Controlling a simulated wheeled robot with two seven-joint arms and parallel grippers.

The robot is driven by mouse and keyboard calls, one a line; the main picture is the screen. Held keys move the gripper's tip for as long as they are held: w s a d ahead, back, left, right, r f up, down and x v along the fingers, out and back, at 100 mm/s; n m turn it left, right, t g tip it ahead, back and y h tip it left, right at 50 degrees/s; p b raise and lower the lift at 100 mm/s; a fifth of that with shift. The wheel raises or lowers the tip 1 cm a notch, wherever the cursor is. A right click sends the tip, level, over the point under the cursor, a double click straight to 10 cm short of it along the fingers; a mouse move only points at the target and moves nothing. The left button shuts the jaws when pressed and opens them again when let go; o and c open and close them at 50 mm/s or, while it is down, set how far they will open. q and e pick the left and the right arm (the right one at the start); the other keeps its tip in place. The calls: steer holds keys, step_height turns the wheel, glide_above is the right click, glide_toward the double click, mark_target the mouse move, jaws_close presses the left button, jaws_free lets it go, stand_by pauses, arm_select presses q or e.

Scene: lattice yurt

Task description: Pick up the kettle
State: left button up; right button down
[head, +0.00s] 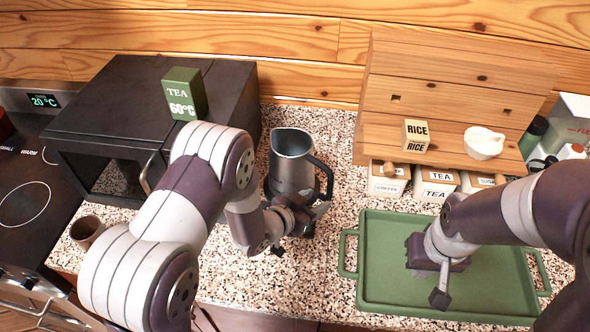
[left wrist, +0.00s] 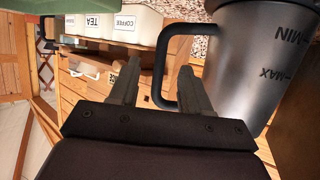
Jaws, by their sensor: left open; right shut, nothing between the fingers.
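The kettle (head: 290,165) is a grey metal jug with a black handle, upright on the speckled counter right of the microwave. In the left wrist view the kettle (left wrist: 258,75) shows MIN and MAX marks. My left gripper (head: 305,216) is open at the kettle's handle side. In the left wrist view its fingers (left wrist: 155,88) stand on either side of the handle (left wrist: 164,62); I cannot tell whether they touch it. My right gripper (head: 440,292) is shut and empty over the green tray.
The green tray (head: 385,292) lies right of the kettle. A black microwave (head: 120,95) carries a green tea box (head: 184,93). A wooden shelf (head: 450,90) with labelled canisters (head: 436,184) stands behind. A brown cup (head: 86,231) is at left.

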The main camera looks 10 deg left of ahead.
mark_target(327, 193)
arm_select(q)
steer(key=p+x, duration=0.1)
steer(key=x, duration=0.4)
steer(key=shift+s+d+r, duration=0.1)
steer(key=shift+d, duration=0.05)
steer(key=x, duration=0.1)
steer(key=p+x, duration=0.1)
steer(key=x, duration=0.1)
steer(key=shift+w+f, duration=0.2)
steer(key=shift+w, duration=0.05)
steer(key=shift+w+f, duration=0.2)
steer(key=shift+w, duration=0.05)
steer(key=shift+w+d+f, duration=0.1)
steer(key=shift+w+d, duration=0.05)
steer(key=shift+d, duration=0.05)
steer(key=shift+a, duration=0.1)
jaws_close()
arm_select(e)
steer(key=r, duration=0.2)
steer(key=shift+w+d+r, duration=0.2)
steer(key=shift+d+r, duration=0.1)
